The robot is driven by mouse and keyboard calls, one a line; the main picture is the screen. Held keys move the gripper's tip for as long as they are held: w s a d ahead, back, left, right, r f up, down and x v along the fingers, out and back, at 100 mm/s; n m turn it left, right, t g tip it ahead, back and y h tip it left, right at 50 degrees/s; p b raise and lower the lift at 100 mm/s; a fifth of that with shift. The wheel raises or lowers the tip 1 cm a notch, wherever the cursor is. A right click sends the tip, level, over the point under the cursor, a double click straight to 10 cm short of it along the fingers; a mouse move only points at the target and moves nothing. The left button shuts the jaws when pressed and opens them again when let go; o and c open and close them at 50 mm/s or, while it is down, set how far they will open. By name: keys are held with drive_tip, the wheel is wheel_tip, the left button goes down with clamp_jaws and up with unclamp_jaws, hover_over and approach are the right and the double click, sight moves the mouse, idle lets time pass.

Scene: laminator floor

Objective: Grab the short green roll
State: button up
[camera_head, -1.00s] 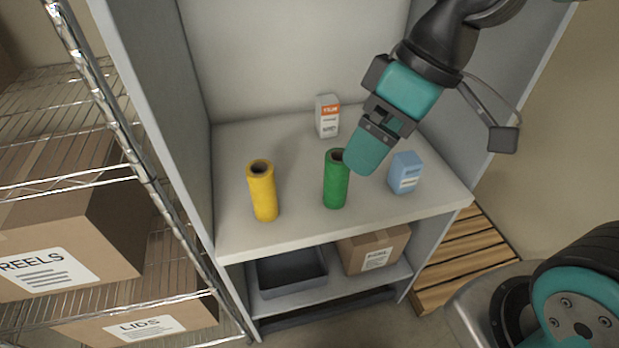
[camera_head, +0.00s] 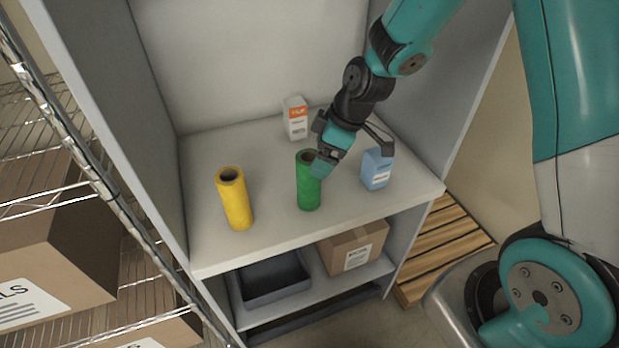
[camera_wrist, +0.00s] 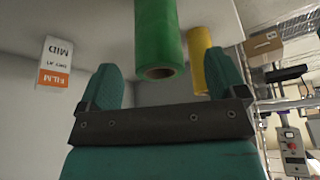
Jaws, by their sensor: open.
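The yellow roll also shows in the wrist view (camera_wrist: 205,62), behind the right finger.
A white and orange film box (camera_head: 295,118) stands behind. The shelf top (camera_head: 270,228) is clear in front. Side panels and a wire rack (camera_head: 85,180) bound the left.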

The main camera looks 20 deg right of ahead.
sight(309, 182)
drive_tip(key=x, duration=0.2)
drive_tip(key=p+x, duration=0.2)
drive_tip(key=x, duration=0.1)
drive_tip(key=shift+w+a+f, duration=0.15)
drive_tip(key=shift+w+a, duration=0.3)
drive_tip(key=shift+w, duration=0.05)
drive_tip(key=shift+c, duration=0.4)
drive_tip(key=c, duration=1.1)
